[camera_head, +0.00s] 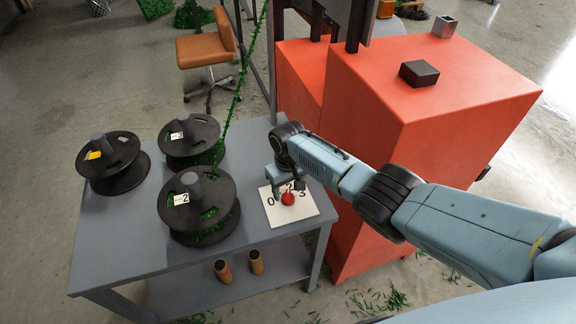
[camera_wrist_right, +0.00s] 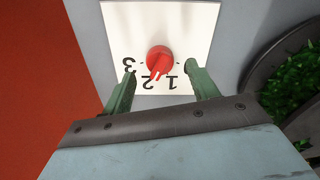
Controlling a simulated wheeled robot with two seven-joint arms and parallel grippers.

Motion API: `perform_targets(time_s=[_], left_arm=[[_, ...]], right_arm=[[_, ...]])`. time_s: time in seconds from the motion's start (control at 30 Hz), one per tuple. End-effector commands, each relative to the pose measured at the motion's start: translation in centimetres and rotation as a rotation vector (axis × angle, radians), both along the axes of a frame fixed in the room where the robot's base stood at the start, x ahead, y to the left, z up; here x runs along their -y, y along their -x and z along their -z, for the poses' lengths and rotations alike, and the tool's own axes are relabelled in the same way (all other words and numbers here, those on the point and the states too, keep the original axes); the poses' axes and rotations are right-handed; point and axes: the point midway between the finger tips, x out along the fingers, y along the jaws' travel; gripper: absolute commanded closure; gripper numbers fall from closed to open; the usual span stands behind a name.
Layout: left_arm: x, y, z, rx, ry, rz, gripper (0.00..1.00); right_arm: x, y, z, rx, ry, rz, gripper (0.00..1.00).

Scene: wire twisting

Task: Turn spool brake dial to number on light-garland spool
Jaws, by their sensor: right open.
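The red brake dial (camera_head: 288,199) sits on a white plate (camera_head: 304,214) marked with numbers at the table's right end. It also shows in the right wrist view (camera_wrist_right: 159,58), where its pointer end lies near the 1 and 2. My right gripper (camera_head: 289,188) is over the dial, open, with its green fingertips (camera_wrist_right: 161,68) on either side of the knob and apart from it. A green garland (camera_head: 239,85) runs down from above to the front black spool (camera_head: 188,218), whose label (camera_head: 178,199) reads 2. My left gripper is not in view.
Two other black spools, one at left (camera_head: 113,180) and one behind (camera_head: 189,155), stand on the grey table (camera_head: 130,240). An orange cabinet (camera_head: 400,130) stands close behind my right arm. Two brown cylinders (camera_head: 223,270) are on the lower shelf.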

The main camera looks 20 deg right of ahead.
Motion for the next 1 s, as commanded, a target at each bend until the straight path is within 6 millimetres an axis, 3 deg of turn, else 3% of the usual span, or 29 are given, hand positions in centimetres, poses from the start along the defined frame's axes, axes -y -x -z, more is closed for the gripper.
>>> perform_targets(time_s=[0.1, 0.4, 0.6, 1.0], left_arm=[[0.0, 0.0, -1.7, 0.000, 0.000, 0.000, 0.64], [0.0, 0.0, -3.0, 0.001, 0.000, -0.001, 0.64], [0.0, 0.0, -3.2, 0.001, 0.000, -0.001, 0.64], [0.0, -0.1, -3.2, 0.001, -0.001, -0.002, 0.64]], right_arm=[[0.0, -0.1, -3.3, 0.005, -0.001, -0.002, 0.41], [0.0, 0.0, -8.5, 0.003, -0.001, -0.001, 0.41], [0.0, 0.0, -9.8, 0.001, 0.000, 0.000, 0.41], [0.0, 0.0, -9.9, 0.001, 0.000, 0.000, 0.41]])
